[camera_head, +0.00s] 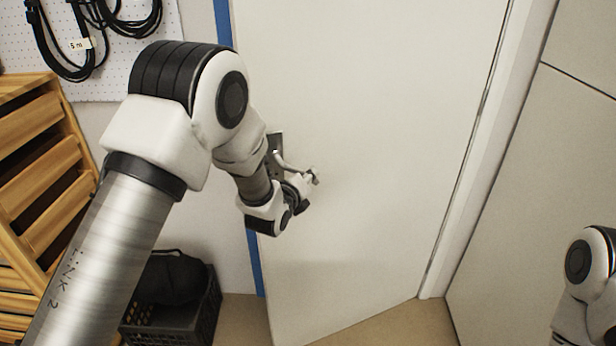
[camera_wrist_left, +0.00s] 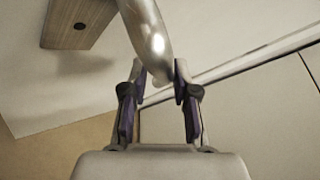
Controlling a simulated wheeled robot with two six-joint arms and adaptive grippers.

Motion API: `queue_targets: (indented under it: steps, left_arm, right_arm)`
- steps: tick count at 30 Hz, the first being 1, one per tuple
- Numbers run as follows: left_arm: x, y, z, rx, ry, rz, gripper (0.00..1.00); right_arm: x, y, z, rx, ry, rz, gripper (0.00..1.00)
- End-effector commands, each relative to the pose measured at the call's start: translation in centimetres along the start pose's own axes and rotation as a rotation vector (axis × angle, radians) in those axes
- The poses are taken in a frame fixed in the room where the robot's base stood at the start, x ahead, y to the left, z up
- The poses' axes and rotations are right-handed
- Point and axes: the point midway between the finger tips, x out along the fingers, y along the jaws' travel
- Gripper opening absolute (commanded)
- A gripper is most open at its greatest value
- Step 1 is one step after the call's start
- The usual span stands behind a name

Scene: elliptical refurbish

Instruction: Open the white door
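The white door (camera_head: 370,120) fills the middle of the head view. Its lower left corner stands nearer to me than the foot of the blue-edged frame, so it looks ajar, swung towards me. A silver lever handle (camera_head: 281,158) on a metal plate sits near its left edge. My left gripper (camera_head: 312,177) is at the lever, partly hidden by its own wrist. In the left wrist view, the lever (camera_wrist_left: 150,35) runs down between the two fingertips (camera_wrist_left: 159,70), which close in on either side of it. My right gripper is out of view.
A wooden slatted rack (camera_head: 45,165) stands at the left. A black crate (camera_head: 200,320) holding a dark bag (camera_head: 172,278) sits on the floor left of the door. Cables (camera_head: 75,40) hang on a pegboard. A panelled wall (camera_head: 540,170) bounds the right side.

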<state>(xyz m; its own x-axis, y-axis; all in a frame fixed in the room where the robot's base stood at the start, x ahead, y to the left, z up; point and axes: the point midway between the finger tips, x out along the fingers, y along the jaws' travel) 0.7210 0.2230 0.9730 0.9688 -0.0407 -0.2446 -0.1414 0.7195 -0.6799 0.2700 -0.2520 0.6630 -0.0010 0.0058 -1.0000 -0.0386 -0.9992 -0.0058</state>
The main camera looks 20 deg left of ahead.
Motion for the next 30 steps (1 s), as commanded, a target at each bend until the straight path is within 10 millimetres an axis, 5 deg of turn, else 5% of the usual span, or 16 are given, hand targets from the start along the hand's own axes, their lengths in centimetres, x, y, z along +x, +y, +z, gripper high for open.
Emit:
queue_targets:
  steps: [11, 24, 30]
  left_arm:
    - [-0.4, -0.2, 0.1, 0.003, -0.003, -0.005, 0.42]
    - [-10.1, -0.2, 0.1, 0.003, -0.002, -0.003, 0.42]
    - [-12.1, -0.1, 0.0, 0.003, -0.004, -0.004, 0.42]
  right_arm:
    - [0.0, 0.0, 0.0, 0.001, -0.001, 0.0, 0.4]
    - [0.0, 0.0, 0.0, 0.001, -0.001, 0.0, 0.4]
    - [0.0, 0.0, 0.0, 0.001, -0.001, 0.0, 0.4]
